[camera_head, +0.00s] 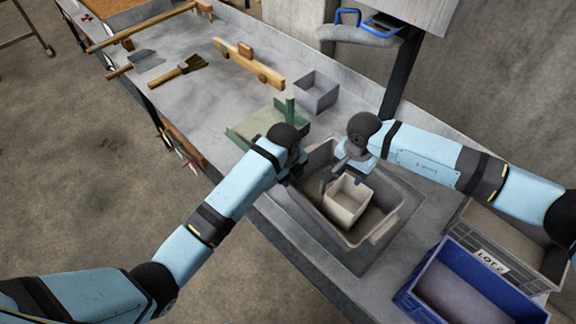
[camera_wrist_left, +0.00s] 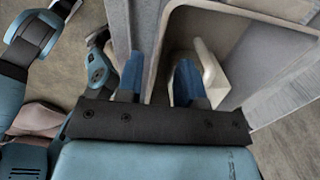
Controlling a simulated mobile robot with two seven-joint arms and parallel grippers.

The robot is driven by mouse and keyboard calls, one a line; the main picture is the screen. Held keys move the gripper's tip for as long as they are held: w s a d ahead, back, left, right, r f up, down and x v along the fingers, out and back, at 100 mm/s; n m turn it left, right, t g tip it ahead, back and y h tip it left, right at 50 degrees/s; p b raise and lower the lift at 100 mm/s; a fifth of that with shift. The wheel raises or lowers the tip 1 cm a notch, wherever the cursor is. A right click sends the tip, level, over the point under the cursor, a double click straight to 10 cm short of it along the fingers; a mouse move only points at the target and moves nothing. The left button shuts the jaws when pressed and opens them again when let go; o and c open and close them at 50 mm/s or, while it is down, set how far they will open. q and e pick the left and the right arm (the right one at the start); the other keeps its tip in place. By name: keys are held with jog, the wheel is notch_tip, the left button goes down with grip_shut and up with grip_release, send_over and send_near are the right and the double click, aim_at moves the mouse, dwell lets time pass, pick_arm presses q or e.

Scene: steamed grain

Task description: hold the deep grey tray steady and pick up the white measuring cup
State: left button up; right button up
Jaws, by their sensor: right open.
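The deep grey tray (camera_head: 392,232) stands on the bench, and its rim shows in the left wrist view (camera_wrist_left: 262,12). The white measuring cup (camera_head: 348,203), a squarish beige-white cup, stands inside it. A pale curved piece in the left wrist view, seemingly the cup's handle (camera_wrist_left: 209,66), lies beside the right-hand finger. My left gripper (camera_wrist_left: 158,72) has its blue fingers apart, with the tray's wall running between them; contact is unclear. In the head view my left wrist hides its fingers. My right gripper (camera_head: 338,178) is open, pointing down over the tray close to the cup's far left rim.
A green stand (camera_head: 255,125) and a grey box (camera_head: 316,92) are behind the tray. A blue crate (camera_head: 470,285) and a grey crate labelled LOT 2 (camera_head: 520,245) stand at the right. A brush (camera_head: 180,72) and wooden tools lie at the far left.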

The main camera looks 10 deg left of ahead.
aim_at(292, 191)
pick_arm(q)
jog(key=f, duration=0.8)
jog(key=shift+w+d, duration=0.3)
jog(key=shift+w, duration=0.05)
grip_shut()
